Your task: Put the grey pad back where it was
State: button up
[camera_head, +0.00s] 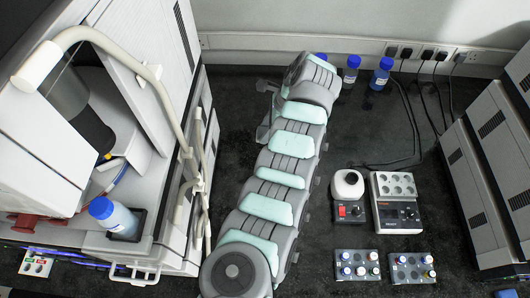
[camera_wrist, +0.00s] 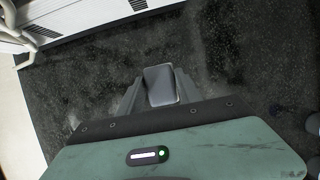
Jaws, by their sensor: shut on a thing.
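The grey pad (camera_wrist: 161,86) is a small, smooth, dark grey block with rounded corners, seen in the wrist view. My gripper (camera_wrist: 160,95) is shut on it, with one finger on each side. Dark speckled bench top lies below and around the pad; I cannot tell how high it is held. In the head view my arm hides the pad and most of my gripper. No marked place for the pad can be made out in either view.
A white-topped mixer (camera_head: 347,186) and a block heater (camera_head: 397,206) stand right of my arm. Two vial racks (camera_head: 357,266) (camera_head: 411,268) sit in front. Blue-capped bottles (camera_head: 381,75) stand at the back. Large instruments (camera_head: 150,85) (camera_head: 490,165) flank the bench. Black cables (camera_head: 414,125) cross its back right.

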notch_tip(320, 180, down, 10)
jog(key=shift+w+f+b, duration=0.1)
jog(key=shift+f+b, duration=0.1)
jog(key=shift+b, duration=0.85)
notch_tip(320, 180, down, 3)
jog(key=shift+f+b, duration=0.15)
jog(key=shift+b, duration=0.65)
jog(key=o, duration=1.2)
jog(key=p+v, duration=0.2)
jog(key=v, duration=1)
jog(key=shift+p, duration=0.4)
